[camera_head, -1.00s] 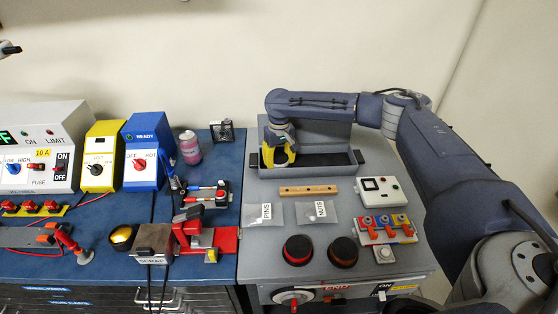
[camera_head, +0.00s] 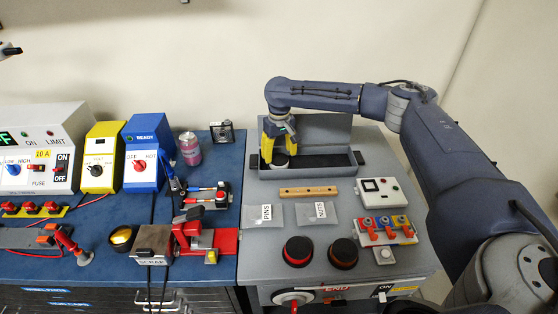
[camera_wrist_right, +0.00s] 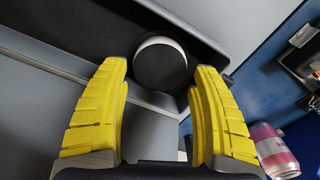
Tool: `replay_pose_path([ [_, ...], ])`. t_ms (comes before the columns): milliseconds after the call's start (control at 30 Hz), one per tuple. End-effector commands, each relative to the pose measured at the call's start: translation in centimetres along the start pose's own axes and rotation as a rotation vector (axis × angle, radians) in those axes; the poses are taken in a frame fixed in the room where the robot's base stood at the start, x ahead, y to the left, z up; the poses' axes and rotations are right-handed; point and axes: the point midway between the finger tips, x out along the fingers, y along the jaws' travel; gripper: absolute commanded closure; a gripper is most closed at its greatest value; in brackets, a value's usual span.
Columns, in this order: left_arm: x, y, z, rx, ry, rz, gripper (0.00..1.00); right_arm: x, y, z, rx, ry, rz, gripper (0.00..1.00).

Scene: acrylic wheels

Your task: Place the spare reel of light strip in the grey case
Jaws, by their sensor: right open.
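The reel (camera_head: 281,160), a dark round disc with a white rim, is inside the open grey case (camera_head: 310,172), toward its left end. In the right wrist view the reel (camera_wrist_right: 160,68) shows as a black disc between and just beyond the fingertips. My right gripper (camera_head: 279,160) points down over the left part of the case. Its yellow fingers (camera_wrist_right: 160,80) are apart, one on each side of the reel, with a visible gap at each side. The fingers partly hide the reel in the head view. My left gripper is not visible.
A wooden bar (camera_head: 308,191), PINS bag (camera_head: 262,215) and NUTS bag (camera_head: 318,212) lie in front of the case. A white switch box (camera_head: 379,190) stands to the right. A pink bottle (camera_head: 190,150) stands on the blue bench to the left.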

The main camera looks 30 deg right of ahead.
Motion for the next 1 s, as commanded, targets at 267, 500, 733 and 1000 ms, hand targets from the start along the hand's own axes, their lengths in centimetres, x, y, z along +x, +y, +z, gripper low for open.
replay_pose_path([
  [267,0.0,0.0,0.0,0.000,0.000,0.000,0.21,-4.9,0.0,0.0,-0.001,0.002,-0.001,0.36],
  [500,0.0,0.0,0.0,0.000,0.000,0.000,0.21,-7.4,0.0,0.0,-0.001,0.000,0.000,0.36],
  [733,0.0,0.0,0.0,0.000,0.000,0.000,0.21,-8.1,0.0,0.0,-0.001,-0.001,0.000,0.36],
  [1000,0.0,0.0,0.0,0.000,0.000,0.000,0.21,-8.1,0.0,0.0,-0.001,-0.001,0.000,0.36],
])
